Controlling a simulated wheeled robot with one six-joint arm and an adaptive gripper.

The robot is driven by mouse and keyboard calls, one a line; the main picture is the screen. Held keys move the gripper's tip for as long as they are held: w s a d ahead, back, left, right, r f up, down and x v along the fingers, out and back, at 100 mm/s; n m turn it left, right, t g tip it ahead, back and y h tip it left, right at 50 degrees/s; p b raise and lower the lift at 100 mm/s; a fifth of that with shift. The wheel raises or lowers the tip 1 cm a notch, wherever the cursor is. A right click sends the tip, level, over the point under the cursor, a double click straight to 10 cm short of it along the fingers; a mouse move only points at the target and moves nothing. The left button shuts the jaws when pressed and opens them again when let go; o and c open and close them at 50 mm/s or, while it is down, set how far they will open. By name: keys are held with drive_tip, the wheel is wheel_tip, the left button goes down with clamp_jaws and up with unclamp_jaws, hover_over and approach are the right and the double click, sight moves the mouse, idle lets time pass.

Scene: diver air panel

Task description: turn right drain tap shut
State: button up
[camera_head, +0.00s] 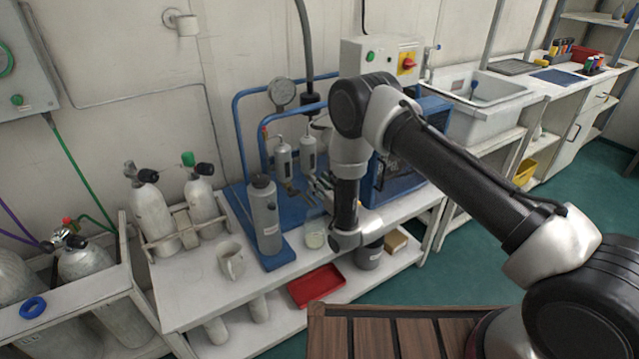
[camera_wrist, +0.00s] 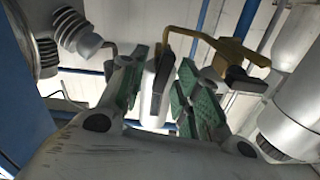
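In the wrist view, my gripper (camera_wrist: 166,85) has two green-padded fingers standing apart. A bent brass tube (camera_wrist: 190,33) runs from above this piece to a brass tap body with a black part (camera_wrist: 245,78) at right. I cannot tell for certain which piece is the right drain tap's handle. In the head view, two grey separator cylinders (camera_head: 283,160) (camera_head: 308,155) stand on the blue panel. My gripper (camera_head: 322,185) is beneath them, partly hidden by my arm, as are the taps.
The blue compressor (camera_head: 400,170) is close behind my arm. A red tray (camera_head: 317,287) lies below.

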drive_tip(key=shift+w+a, duration=0.15)
drive_tip(key=shift+w, duration=0.05)
drive_tip(key=shift+c, duration=0.5)
clamp_jaws()
